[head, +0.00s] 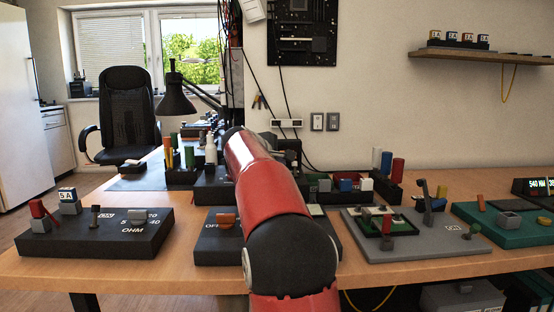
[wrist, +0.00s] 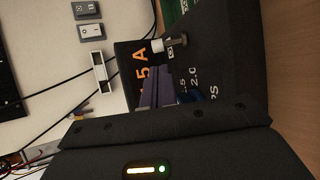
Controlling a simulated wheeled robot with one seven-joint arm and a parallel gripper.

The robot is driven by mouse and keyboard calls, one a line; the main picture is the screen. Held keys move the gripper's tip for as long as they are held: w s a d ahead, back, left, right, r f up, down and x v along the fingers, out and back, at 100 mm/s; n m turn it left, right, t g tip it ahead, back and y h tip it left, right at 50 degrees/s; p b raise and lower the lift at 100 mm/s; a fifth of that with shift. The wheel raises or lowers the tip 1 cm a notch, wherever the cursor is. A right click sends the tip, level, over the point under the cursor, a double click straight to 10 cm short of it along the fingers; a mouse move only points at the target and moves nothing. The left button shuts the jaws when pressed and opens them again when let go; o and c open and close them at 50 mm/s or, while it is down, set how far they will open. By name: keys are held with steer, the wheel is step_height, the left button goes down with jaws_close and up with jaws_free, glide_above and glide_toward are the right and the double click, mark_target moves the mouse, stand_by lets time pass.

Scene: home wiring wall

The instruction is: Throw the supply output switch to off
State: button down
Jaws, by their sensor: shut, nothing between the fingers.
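In the wrist view, which is turned sideways, a dark panel shows orange characters reading "5 A" (wrist: 146,65) and partly hidden white lettering. A metal lever with a pale collar (wrist: 170,44) stands on it; I cannot tell if this is the supply output switch or how it is set. My gripper (wrist: 160,78) is shut and empty, its narrow grey fingers in front of the panel and apart from the lever. A blue part (wrist: 188,85) shows beside the fingers. In the head view my red arm hides my gripper and much of the middle; an orange knob (head: 226,218) shows near "OFF" lettering.
A black OHM box (head: 95,240) is at the left and a grey board with a tall lever (head: 375,248) at the right. A teal board (head: 495,232) stands farther right. Cups of pens and a lamp (head: 177,98) crowd the back. Cables hang by the wall.

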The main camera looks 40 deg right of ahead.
mark_target(295, 169)
steer(key=x, duration=0.5)
steer(key=shift+d, duration=0.1)
